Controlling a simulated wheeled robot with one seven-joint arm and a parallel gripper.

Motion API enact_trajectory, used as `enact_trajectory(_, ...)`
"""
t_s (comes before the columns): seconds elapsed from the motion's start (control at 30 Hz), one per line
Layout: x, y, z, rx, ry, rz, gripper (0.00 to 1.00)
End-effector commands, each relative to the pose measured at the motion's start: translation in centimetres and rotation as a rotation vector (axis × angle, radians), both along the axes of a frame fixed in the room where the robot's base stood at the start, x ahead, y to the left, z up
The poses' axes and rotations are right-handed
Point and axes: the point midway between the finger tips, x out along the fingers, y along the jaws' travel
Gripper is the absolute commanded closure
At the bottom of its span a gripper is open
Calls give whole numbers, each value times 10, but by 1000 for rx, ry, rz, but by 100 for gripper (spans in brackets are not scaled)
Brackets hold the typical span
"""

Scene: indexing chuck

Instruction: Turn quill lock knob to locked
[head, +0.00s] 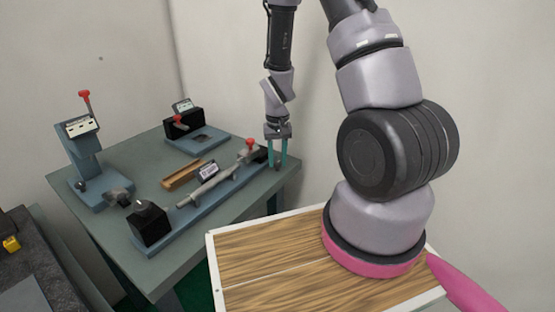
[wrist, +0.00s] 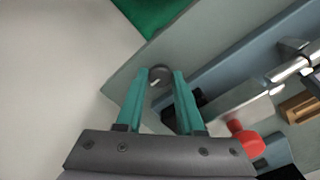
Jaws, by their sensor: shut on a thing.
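My gripper (head: 277,165) has two teal fingers pointing down at the right end of the long blue fixture base (head: 192,213). In the wrist view my gripper (wrist: 161,75) has its fingertips on either side of a small round grey knob (wrist: 159,76), shut on it. The knob appears to be the quill lock knob; no marking on it is readable, so its turn position cannot be told. In the head view the fingers largely hide the knob. Beside it is a dark block (wrist: 184,108).
A red-tipped lever (head: 249,143) stands close left of my fingers; its red knob shows in the wrist view (wrist: 246,139). A grey bar (head: 211,186) and a wooden block (head: 183,175) lie further left. Two other red-knobbed devices stand at the back and left of the table (head: 105,159).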

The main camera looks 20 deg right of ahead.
Motion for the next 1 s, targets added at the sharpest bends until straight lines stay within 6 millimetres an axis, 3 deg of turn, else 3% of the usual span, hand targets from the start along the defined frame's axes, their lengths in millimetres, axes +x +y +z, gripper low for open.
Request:
enact_trajectory(0.37, 1, 0, 1, 0, -2, -5, 100)
enact_trajectory(0.4, 1, 0, 1, 0, -2, -5, 55)
enact_trajectory(0.47, 1, 0, 0, 0, -2, -5, 33)
enact_trajectory(0.8, 0, 0, 2, 0, -1, -3, 33)
enact_trajectory(1.0, 1, 0, 26, 1, -6, -2, 33)
